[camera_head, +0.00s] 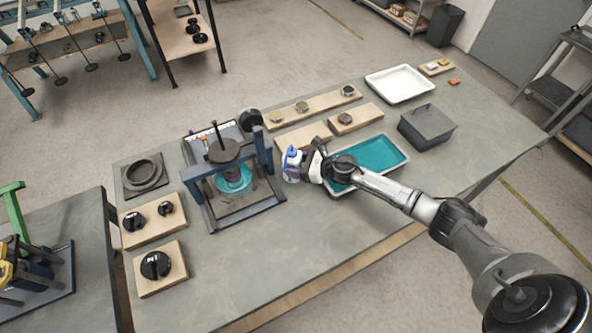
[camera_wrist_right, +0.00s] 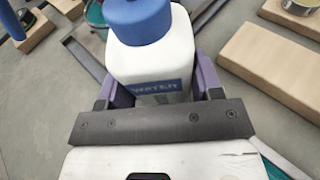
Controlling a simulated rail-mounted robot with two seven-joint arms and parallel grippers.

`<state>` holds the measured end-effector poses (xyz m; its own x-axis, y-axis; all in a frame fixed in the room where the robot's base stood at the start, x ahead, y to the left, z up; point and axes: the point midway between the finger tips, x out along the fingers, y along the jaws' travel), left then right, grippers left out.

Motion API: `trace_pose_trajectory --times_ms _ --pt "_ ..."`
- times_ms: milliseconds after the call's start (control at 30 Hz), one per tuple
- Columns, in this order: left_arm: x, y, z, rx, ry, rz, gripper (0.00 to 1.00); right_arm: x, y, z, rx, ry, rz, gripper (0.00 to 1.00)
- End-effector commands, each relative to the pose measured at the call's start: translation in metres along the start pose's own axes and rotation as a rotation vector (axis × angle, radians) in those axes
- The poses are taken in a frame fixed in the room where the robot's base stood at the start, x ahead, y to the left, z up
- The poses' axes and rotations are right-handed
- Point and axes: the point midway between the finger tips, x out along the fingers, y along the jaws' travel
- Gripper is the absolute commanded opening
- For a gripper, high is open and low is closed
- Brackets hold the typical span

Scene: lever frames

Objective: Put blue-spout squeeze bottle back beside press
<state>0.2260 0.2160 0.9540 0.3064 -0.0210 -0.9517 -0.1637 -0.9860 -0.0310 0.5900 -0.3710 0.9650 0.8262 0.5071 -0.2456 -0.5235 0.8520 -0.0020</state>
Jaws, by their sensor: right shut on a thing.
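The squeeze bottle, white with a blue top, is beside the press on its right in the head view (camera_head: 291,168). It fills the top middle of the right wrist view (camera_wrist_right: 152,58), with a dark blue label reading "WATER". My right gripper (camera_head: 303,164) is shut on its body, with purple fingers (camera_wrist_right: 163,88) on both sides. The bottle looks close to upright. I cannot tell whether its base touches the table. The press (camera_head: 267,158) is a dark blue frame with a dark round plate and a teal disc inside. My left gripper is not in view.
A teal tray (camera_head: 391,147) lies right of the bottle, under my right arm. Wooden boards with small tins (camera_head: 312,105) lie behind it. A grey box (camera_head: 427,126) and a white tray (camera_head: 400,84) stand farther right. The tabletop in front of the bottle (camera_head: 270,235) is clear.

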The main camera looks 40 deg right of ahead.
Motion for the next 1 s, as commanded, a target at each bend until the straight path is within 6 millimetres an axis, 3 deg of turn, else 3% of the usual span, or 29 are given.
trace_pose_trajectory --times_ms 200,700,733,1000 --pt "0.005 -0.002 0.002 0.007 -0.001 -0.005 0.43 0.006 0.0 -0.025 0.004 -0.001 -0.001 0.46" --pt "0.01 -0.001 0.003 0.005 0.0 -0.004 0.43 0.008 0.0 -0.032 0.001 -0.001 0.0 0.46" --pt "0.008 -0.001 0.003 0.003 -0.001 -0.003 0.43 0.007 0.001 -0.032 0.001 0.0 0.0 0.62" --pt "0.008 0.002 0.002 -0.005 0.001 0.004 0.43 0.007 0.001 -0.031 0.001 0.001 0.0 0.85"
